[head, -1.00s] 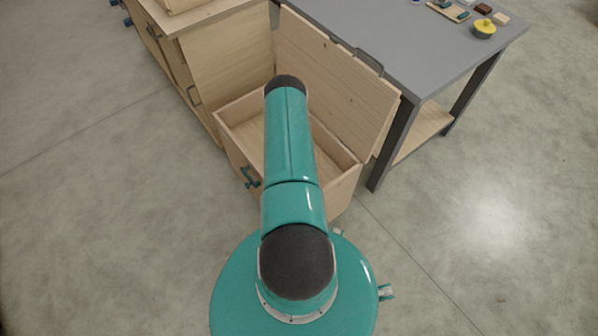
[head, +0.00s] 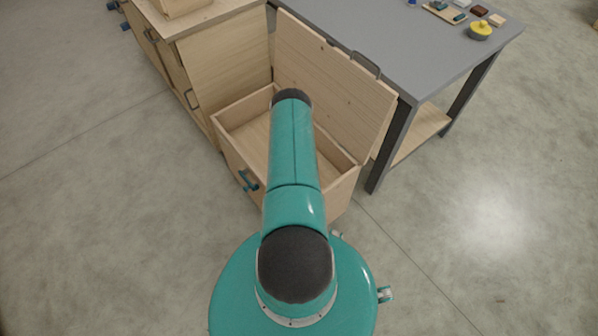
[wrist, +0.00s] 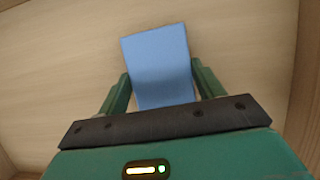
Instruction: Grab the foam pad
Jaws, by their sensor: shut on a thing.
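The foam pad (wrist: 157,62) is a light blue rectangular block in the middle of the wrist view. My gripper (wrist: 160,90) has one green finger on each side of it and is shut on it. The pad extends beyond the fingertips, over a pale wooden surface inside the open wooden chest (head: 232,121). I cannot tell whether the pad touches that surface. In the head view my arm reaches over the chest and hides the gripper and the pad.
The chest's lid (head: 335,85) stands open, leaning toward a grey table (head: 400,45). On the table are a yellow-topped round object (head: 480,30) and small blocks on a tray (head: 445,13). A wooden cabinet (head: 215,65) stands at left. The floor at right is clear.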

